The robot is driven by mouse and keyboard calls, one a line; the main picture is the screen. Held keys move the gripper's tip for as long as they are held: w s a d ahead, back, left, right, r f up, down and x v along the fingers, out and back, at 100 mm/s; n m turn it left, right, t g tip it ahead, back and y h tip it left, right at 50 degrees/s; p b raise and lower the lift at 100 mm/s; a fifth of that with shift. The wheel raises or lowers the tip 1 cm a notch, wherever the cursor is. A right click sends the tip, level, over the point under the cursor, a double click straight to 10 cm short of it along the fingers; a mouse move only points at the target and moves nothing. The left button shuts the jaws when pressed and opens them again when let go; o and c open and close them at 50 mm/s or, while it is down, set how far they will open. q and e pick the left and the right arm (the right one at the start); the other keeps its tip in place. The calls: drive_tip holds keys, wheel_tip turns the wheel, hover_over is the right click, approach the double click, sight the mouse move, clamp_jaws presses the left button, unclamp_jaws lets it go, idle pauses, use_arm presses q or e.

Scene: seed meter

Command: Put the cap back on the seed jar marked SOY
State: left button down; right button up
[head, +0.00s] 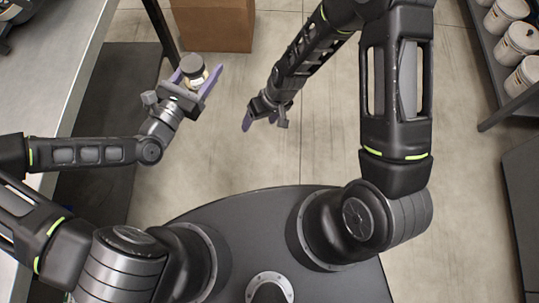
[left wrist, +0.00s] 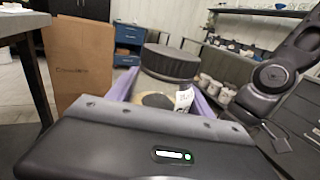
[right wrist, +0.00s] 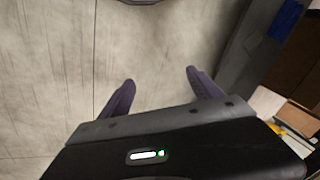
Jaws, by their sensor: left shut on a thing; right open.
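A small jar (head: 197,79) with a dark cap (head: 191,65) over its top is between the purple fingers of my left gripper (head: 199,80). In the left wrist view the dark ribbed cap (left wrist: 171,61) sits above the jar's pale body (left wrist: 158,100), with a white label at its side. I cannot read the label, and cannot tell whether the cap is screwed down. My left gripper is shut on the jar, held over the floor beside the bench. My right gripper (head: 260,121) is open and empty, to the right of the jar, pointing down at the bare floor.
A grey bench (head: 62,65) runs along the left. A cardboard box (head: 213,27) stands on the floor at the back. A shelf (head: 497,88) with several white tubs (head: 515,42) is at the right. The floor (head: 330,130) between is clear.

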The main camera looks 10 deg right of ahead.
use_arm(q)
drive_tip(key=shift+r, duration=0.1)
use_arm(e)
drive_tip(key=s+f+m, duration=0.2)
drive_tip(key=s, duration=0.5)
drive_tip(key=s+f+m+y, duration=0.1)
drive_tip(key=s+f+m, duration=0.1)
drive_tip(key=s, duration=0.5)
drive_tip(key=shift+s+a+f, duration=0.25)
drive_tip(key=shift+s+a, duration=0.05)
drive_tip(key=shift+s, duration=0.1)
